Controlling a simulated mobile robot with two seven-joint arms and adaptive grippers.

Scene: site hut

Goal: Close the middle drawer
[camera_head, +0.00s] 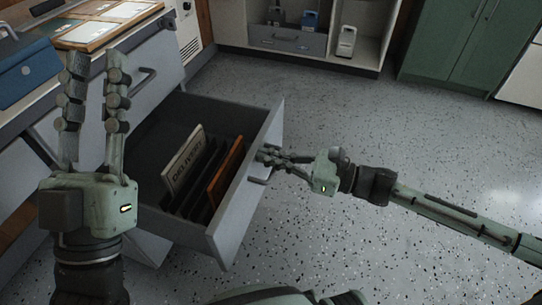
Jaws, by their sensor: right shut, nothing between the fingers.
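The middle drawer (232,222) is pulled well out from the grey desk unit on the left. Inside it stand a folder marked DELIVERY (184,162), dark dividers and an orange folder (226,172). My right gripper (262,155) is shut and empty, with its fingertips at the outer face of the drawer front, close to the handle (260,180). I cannot tell whether they touch it. My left gripper (93,62) is open and empty, pointing up at the left, in front of the desk unit and hiding part of it.
An upper drawer front with a dark handle (144,82) sits above the open drawer. A blue box (26,68) and a wooden tray (92,28) are on the desk top. A shelf unit (315,58) and green cabinet (455,45) stand behind. The speckled floor is clear at right.

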